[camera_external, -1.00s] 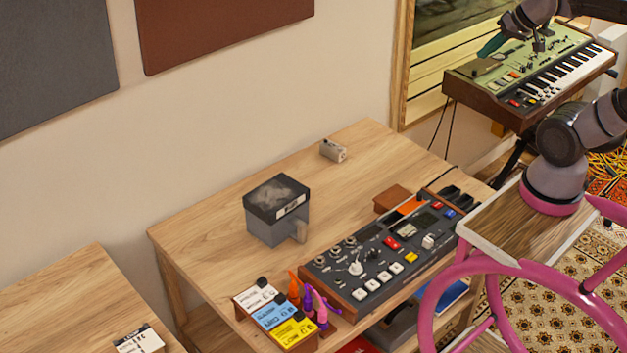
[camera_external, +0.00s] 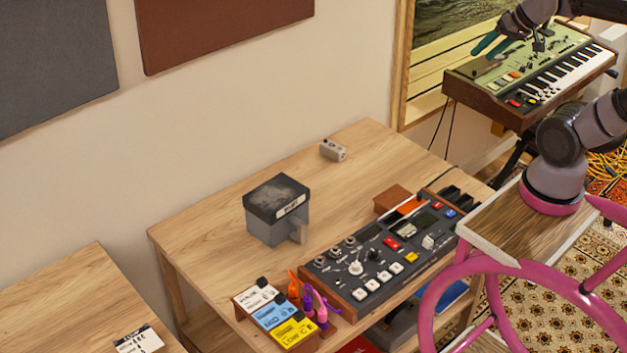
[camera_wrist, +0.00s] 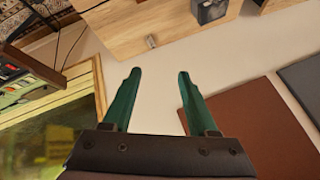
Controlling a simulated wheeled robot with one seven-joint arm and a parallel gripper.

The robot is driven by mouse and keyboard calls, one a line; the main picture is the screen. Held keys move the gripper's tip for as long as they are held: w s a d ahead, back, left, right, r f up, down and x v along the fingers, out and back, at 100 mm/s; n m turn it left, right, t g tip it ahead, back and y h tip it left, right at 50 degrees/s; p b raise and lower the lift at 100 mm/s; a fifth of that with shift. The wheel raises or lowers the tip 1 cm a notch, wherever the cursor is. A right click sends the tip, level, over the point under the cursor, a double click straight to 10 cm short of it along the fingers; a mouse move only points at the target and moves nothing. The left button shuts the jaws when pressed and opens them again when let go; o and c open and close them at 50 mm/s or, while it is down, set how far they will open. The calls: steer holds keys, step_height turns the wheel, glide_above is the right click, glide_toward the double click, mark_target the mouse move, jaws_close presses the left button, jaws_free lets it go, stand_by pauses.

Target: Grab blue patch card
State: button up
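The blue patch card (camera_external: 274,316) sits between a white card (camera_external: 257,297) and a yellow card (camera_external: 292,332) in a small wooden rack at the front edge of the wooden table. Each card has a dark clip or knob at its top. My gripper (camera_external: 490,42) is at the upper right, in front of the green keyboard and far from the cards. In the wrist view my gripper (camera_wrist: 167,58) shows two green fingers spread apart with nothing between them. The cards are not visible in the wrist view.
Orange and purple plugs (camera_external: 309,299) stand right beside the cards. A drum machine (camera_external: 380,255) lies to their right. A dark-lidded box (camera_external: 277,210) and a small grey box (camera_external: 333,150) stand farther back. The table's left part (camera_external: 200,239) is clear.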

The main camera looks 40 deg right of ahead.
steer(key=w+a+f+m+g+y, duration=0.1)
steer(key=w+a+f+g+y, duration=0.2)
steer(key=a, duration=0.7)
steer(key=w+a+f+g+y, duration=0.3)
steer(key=w+a+f+g, duration=0.1)
steer(key=a, duration=0.6)
steer(key=m+y, duration=0.6)
steer(key=m, duration=0.7)
glide_above(275, 310)
steer(key=w+d, duration=0.2)
steer(key=d, duration=1.3)
step_height(275, 310, down, 36)
steer(key=x, duration=1)
steer(key=shift+s+a+f+h, duration=0.3)
steer(key=shift+s+f, duration=0.1)
steer(key=shift+f, duration=0.1)
steer(key=shift+c, duration=0.3)
jaws_close()
